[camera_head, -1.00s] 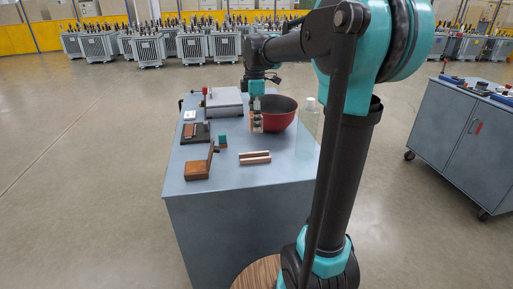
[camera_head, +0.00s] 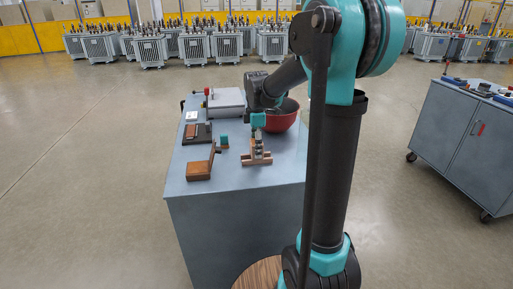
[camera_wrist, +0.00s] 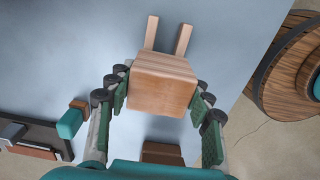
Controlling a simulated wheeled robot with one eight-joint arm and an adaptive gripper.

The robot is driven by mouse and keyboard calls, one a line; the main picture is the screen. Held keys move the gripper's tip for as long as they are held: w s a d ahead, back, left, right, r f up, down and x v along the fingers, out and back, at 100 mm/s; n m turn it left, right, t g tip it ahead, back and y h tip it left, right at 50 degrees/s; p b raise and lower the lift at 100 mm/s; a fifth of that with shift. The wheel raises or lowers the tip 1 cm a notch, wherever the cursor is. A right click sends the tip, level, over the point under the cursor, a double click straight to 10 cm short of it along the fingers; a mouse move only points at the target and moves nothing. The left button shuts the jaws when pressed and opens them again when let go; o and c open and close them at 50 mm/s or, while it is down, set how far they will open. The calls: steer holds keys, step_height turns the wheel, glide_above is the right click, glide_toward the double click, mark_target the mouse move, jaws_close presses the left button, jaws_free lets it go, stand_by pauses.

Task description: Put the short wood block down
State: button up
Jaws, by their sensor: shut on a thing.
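My gripper (camera_head: 257,141) is over the right half of the blue-grey table (camera_head: 240,178), pointing down. In the wrist view my gripper (camera_wrist: 160,92) has its green-padded fingers on both sides of the short wood block (camera_wrist: 163,84), shut on it. Two parallel wood strips (camera_wrist: 183,40) lie on the table and run toward the block, which hides their near ends. In the head view the strips (camera_head: 262,160) are directly below my gripper. The block is at or just above them; I cannot tell whether it touches.
A red bowl (camera_head: 282,120) stands behind my gripper. A white box-shaped device (camera_head: 226,101) is at the back. A brown wooden block (camera_head: 199,171), a small teal piece (camera_head: 224,143) and a dark tray (camera_head: 196,137) are to the left. The table front is clear.

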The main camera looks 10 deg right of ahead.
steer(key=o, duration=1.2)
steer(key=shift+f, duration=0.1)
step_height(320, 180, up, 12)
steer(key=shift+r, duration=0.15)
